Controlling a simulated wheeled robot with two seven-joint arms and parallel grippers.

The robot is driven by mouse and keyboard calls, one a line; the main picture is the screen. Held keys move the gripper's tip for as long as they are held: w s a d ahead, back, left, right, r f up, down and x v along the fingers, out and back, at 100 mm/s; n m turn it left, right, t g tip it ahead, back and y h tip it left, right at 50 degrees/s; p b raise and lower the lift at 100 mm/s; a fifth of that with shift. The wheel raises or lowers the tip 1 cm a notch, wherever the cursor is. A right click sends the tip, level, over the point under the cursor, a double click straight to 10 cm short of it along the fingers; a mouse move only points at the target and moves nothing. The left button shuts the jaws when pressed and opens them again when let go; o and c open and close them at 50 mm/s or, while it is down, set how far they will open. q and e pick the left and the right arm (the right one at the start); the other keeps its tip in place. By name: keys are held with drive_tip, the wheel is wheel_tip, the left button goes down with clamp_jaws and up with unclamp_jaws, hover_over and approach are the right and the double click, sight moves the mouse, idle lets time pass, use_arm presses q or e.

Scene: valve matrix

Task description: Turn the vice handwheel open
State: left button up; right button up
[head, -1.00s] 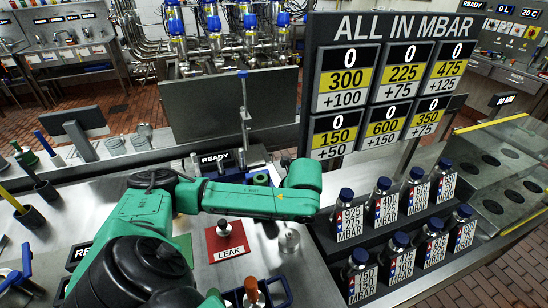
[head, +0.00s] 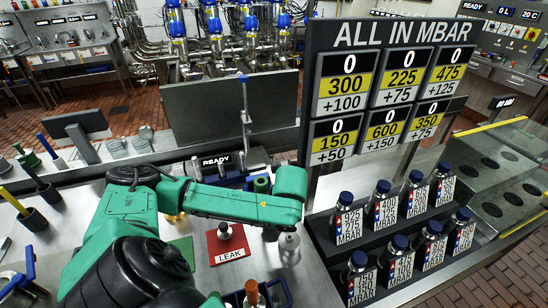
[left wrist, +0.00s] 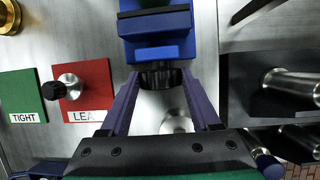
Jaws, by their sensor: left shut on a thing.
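The blue vice (left wrist: 157,38) is at the top middle of the left wrist view, with a dark round handwheel (left wrist: 160,77) on its near side. My left gripper (left wrist: 161,100) has one finger on each side of the handwheel and is shut on it. In the head view my green left arm reaches across the bench from the left, its bent end over the bench middle. That arm hides the handwheel and the fingers there. My right gripper is in neither current view.
A red LEAK pad (head: 215,250) with a small fitting (head: 224,231) lies on the bench near my arm. A green TIGHT pad (left wrist: 22,97) is beside it. A black rack (head: 325,240) of labelled blue-capped bottles and the ALL IN MBAR board (head: 390,34) stand to the right.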

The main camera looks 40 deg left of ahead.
use_arm(q)
drive_tip(key=shift+s+a+r+t+h+p, duration=0.1)
drive_tip(key=shift+s+a+t+h+p, duration=0.1)
drive_tip(key=shift+s+t+h+p, duration=0.3)
drive_tip(key=shift+a+n+t+h, duration=0.1)
drive_tip(key=shift+n+t+h, duration=0.2)
drive_tip(key=shift+t, duration=0.6)
drive_tip(key=shift+f+n+t+h+b, duration=0.3)
drive_tip(key=shift+f+t+h+b, duration=0.2)
drive_tip(key=shift+t+b, duration=0.65)
drive_tip(key=t+h+b, duration=0.1)
drive_tip(key=t+b, duration=0.1)
drive_tip(key=b, duration=0.1)
drive_tip(key=n+t+b, duration=0.1)
drive_tip(key=t+b, duration=0.1)
drive_tip(key=b, duration=0.2)
drive_tip(key=s+f+n+t+h+b, duration=0.1)
drive_tip(key=t+b, duration=0.2)
drive_tip(key=b, duration=0.1)
drive_tip(key=shift+a+h, duration=0.15)
drive_tip(key=shift+h, duration=0.15)
drive_tip(key=shift+f+n+t+b, duration=0.1)
drive_tip(key=shift+n+t+b, duration=0.2)
drive_tip(key=shift+t+b, duration=0.85)
drive_tip(key=shift+t+h, duration=0.3)
